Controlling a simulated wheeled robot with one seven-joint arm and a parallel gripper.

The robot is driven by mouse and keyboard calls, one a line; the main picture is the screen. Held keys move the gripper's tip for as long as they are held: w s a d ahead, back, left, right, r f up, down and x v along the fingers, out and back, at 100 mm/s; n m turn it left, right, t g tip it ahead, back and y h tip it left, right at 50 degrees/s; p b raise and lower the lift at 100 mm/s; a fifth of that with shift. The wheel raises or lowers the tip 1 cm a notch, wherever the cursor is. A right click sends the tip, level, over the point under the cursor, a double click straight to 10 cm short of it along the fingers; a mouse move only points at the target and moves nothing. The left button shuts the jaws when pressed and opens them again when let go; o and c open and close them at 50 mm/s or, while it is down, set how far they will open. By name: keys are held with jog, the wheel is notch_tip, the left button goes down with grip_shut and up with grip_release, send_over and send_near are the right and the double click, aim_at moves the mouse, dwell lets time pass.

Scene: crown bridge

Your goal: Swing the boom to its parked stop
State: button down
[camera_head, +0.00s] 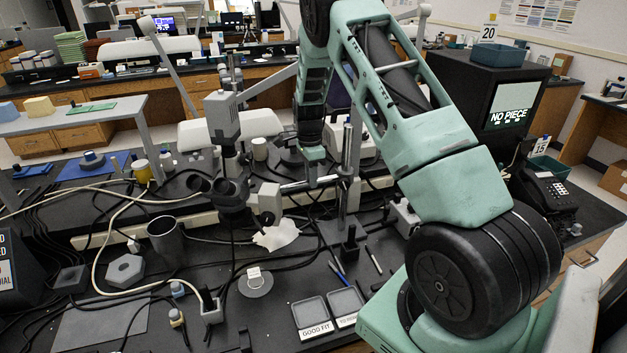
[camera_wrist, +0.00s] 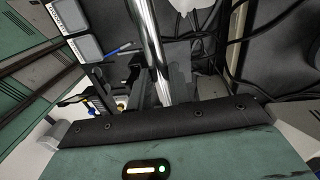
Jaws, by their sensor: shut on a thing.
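The boom is a shiny horizontal bar (camera_head: 322,181) running left from an upright steel post (camera_head: 346,150) to a dark microscope head (camera_head: 232,192) with eyepieces. In the wrist view the bar (camera_wrist: 149,40) runs down from the top edge into my gripper. My gripper (camera_head: 313,176) comes down from above and is shut on the bar between the post and the microscope. My dark fingers also show in the wrist view (camera_wrist: 160,88), on either side of the bar; their tips are partly hidden. I cannot pick out the parked stop with certainty.
Two labelled trays, GOOD FIT (camera_head: 312,313) and another (camera_head: 346,301), lie in front of the post. A metal cup (camera_head: 166,238), a hexagonal block (camera_head: 125,271), a white crumpled cloth (camera_head: 277,234) and loose cables crowd the bench to the left. A monitor (camera_head: 507,104) reads NO PIECE.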

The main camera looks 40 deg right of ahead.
jog(key=shift+w+d+r+m, duration=0.1)
jog(key=shift+w+d+m, duration=0.2)
jog(key=shift+w+m, duration=0.35)
jog(key=shift+d, duration=0.1)
jog(key=c, duration=1.3)
grip_release()
notch_tip(320, 180, up, 17)
jog(key=w+b, duration=0.1)
jog(key=b, duration=0.3)
jog(key=shift+w+d+r, duration=0.15)
jog(key=shift+w+d, duration=0.1)
jog(key=shift+d, duration=0.15)
